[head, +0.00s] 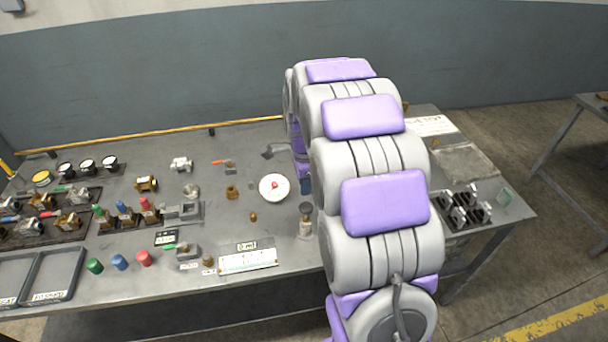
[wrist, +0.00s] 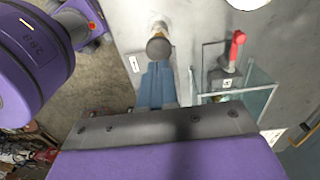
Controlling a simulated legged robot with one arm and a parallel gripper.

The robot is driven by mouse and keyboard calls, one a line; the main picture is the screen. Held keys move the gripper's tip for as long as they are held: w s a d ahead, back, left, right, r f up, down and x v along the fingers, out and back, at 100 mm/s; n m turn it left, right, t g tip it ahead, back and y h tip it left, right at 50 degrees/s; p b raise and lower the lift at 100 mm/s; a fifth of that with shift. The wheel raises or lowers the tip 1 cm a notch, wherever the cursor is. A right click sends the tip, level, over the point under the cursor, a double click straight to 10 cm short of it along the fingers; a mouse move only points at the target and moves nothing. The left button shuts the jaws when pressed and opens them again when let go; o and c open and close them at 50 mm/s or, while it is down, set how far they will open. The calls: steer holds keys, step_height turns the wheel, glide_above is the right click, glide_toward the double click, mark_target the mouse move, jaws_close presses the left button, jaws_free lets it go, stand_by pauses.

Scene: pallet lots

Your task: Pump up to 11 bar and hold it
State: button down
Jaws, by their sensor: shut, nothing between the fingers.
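My gripper (wrist: 157,74) shows in the wrist view as blue fingers, pressed together and empty. Their tips are close to a dark round knob (wrist: 159,46) on a short stem; I cannot tell whether they touch it. In the head view a dark-topped knob on a pale cylinder (head: 306,219) stands just left of my arm, below the fingers (head: 305,186). A white round dial with a red centre (head: 274,187) lies to its left; its reading is too small to tell.
A red lever (wrist: 236,48) stands by a clear-walled box (wrist: 255,96) right of the knob in the wrist view. Valves, coloured caps and black trays (head: 52,275) crowd the table's left. A rack of fittings (head: 464,208) stands right of my arm, which hides the table's middle.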

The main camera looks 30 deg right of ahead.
mark_target(306, 207)
steer(key=f, duration=0.3)
steer(key=f+b, duration=0.1)
steer(key=shift+d+f, duration=0.2)
steer(key=shift+d, duration=0.05)
steer(key=shift+a+f, duration=0.15)
steer(key=shift+f, duration=0.4)
step_height(306, 207, down, 3)
steer(key=shift+s, duration=0.1)
steer(key=shift+s+f, duration=0.1)
steer(key=shift+f, duration=0.25)
